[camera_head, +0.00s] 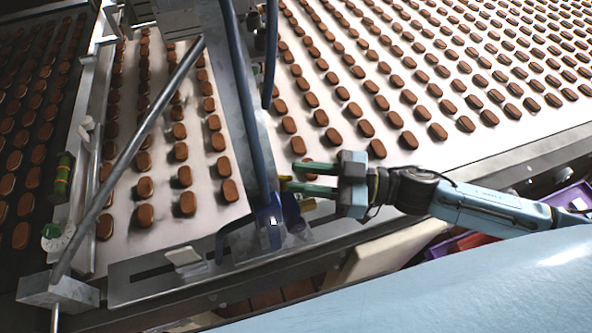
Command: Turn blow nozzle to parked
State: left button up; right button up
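My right gripper (287,176) comes in from the right, with its two green fingers spread and a gap showing between them. Its fingertips are beside a dark blue hose or tube that runs down a grey metal bar (247,110). A blue fitting (268,222) sits at the bar's lower end, just below and left of the fingers. A small yellow piece shows at the fingertips; I cannot tell whether they touch it. No part is clearly recognisable as the blow nozzle, and its turn position cannot be told. My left gripper is not in view.
Rows of brown biscuits lie on the pale conveyor (440,160) behind the gripper. A slanted metal rod (130,155) and a green-and-white knob (53,236) are at left. The conveyor's front rail (540,160) runs below the biscuits. A purple crate (572,198) stands at right.

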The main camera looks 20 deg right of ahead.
jog(key=shift+x, duration=0.85)
jog(key=shift+a, duration=0.1)
grip_shut()
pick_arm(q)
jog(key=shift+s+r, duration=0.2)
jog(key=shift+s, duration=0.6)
